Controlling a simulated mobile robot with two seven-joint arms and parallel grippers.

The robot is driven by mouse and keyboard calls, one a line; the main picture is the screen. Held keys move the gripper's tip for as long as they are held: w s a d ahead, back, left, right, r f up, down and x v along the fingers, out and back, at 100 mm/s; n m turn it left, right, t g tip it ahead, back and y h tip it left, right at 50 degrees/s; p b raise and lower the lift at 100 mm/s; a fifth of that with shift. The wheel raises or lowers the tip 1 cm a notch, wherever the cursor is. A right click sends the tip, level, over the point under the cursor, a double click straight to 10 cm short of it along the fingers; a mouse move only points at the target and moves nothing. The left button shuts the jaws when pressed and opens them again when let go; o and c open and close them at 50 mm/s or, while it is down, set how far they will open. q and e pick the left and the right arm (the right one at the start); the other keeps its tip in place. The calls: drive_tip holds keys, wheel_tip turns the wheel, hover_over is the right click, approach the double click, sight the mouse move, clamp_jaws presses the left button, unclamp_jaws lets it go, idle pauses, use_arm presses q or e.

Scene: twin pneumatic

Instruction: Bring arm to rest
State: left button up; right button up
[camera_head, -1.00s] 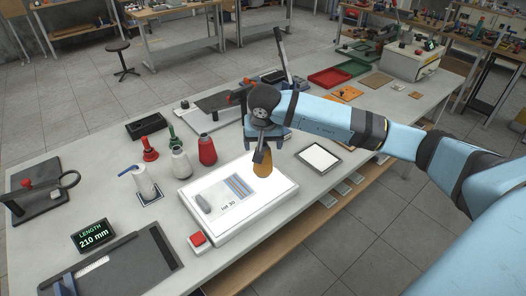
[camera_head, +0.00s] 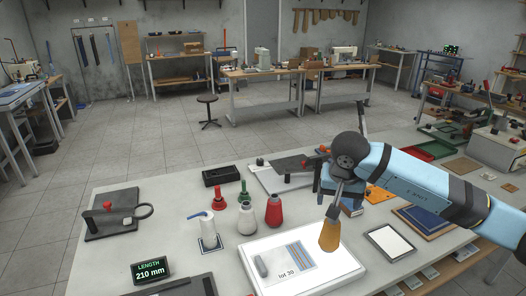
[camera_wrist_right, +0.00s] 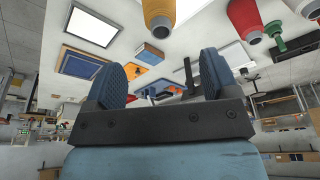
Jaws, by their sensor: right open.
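My right arm comes in from the right in the head view, its wrist bent above the workbench (camera_head: 120,228). My right gripper (camera_wrist_right: 160,78) is open in the right wrist view, its two blue pads apart with nothing held between them. My left gripper is not in view.
A red bottle (camera_head: 273,212) and a pale bottle (camera_head: 246,218) stand left of the arm. A black-framed tablet (camera_head: 390,243) lies to the right. A length display (camera_head: 150,270) reads 210 mm.

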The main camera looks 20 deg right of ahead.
drive_tip(key=s+a+f+m+g+y+p, duration=0.1)
drive_tip(key=s+a+f+m+g+y, duration=0.2)
drive_tip(key=a, duration=0.5)
drive_tip(key=s+a+f+y+p, duration=0.1)
drive_tip(key=s+a+f+y, duration=0.2)
drive_tip(key=a+y, duration=0.4)
drive_tip(key=s+a+r+m+t+y+p, duration=0.25)
drive_tip(key=s+a+m+t+y, duration=0.2)
drive_tip(key=a+m+y, duration=0.95)
drive_tip(key=s+d+f+m+t+h+p, duration=0.1)
drive_tip(key=d+f+m+t+h, duration=0.5)
drive_tip(key=m, duration=1)
drive_tip(key=s+d+f+m+t+h, duration=0.1)
drive_tip(key=d+f+m+t+h, duration=0.25)
drive_tip(key=m+t+h, duration=0.85)
drive_tip(key=s+d+f+m+g+h+p, duration=0.1)
drive_tip(key=s+d+f+m+g, duration=0.3)
drive_tip(key=s+f+m+g, duration=0.7)
wheel_tip(320, 180, down, 2)
drive_tip(key=m, duration=0.6)
drive_tip(key=shift+s+f+m, duration=0.15)
drive_tip(key=shift+s+m, duration=0.25)
